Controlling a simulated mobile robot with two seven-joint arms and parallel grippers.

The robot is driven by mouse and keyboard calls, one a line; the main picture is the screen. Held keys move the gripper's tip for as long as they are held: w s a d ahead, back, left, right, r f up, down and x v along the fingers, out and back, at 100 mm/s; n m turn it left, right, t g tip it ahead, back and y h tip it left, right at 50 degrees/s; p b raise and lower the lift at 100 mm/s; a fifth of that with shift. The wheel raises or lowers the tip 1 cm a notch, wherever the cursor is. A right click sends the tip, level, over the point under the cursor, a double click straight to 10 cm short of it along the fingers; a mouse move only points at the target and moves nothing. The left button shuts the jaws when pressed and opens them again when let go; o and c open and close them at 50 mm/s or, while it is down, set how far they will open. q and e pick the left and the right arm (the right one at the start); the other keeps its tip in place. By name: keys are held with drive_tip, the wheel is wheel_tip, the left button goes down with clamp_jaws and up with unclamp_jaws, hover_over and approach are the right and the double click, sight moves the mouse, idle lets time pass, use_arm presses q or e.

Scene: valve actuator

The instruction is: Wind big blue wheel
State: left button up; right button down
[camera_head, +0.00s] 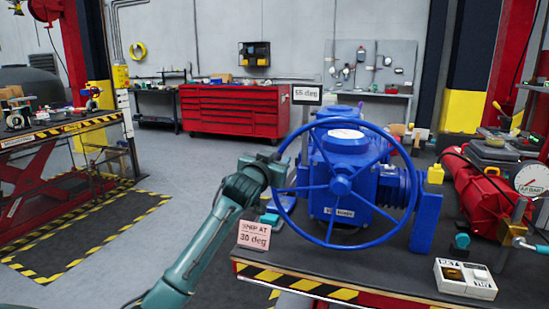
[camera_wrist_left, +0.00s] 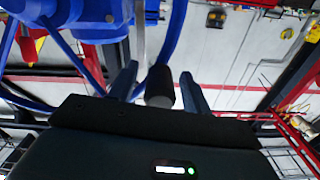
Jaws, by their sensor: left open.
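The big blue wheel (camera_head: 341,186) stands upright on the front of a blue valve actuator (camera_head: 345,148), on the bench. My left gripper (camera_head: 282,165) is at the wheel's left rim, its fingers partly hidden there. In the left wrist view, the open fingers of my left gripper (camera_wrist_left: 159,78) stand on either side of a black cylindrical handle (camera_wrist_left: 160,85) with a grey end. The blue rim (camera_wrist_left: 175,35) passes just beyond it. I see gaps beside the handle; whether a finger touches it I cannot tell. My right gripper is not in view.
A sign (camera_head: 305,94) reads 55 deg; a pink card (camera_head: 254,235) reads 30 deg. A switch box (camera_head: 465,279) sits at the bench's front right. Red equipment with a gauge (camera_head: 531,179) stands at the right. Open floor lies to the left of the bench.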

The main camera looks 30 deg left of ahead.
use_arm(q)
drive_tip(key=shift+w, duration=0.2)
drive_tip(key=shift+c, duration=0.6)
clamp_jaws()
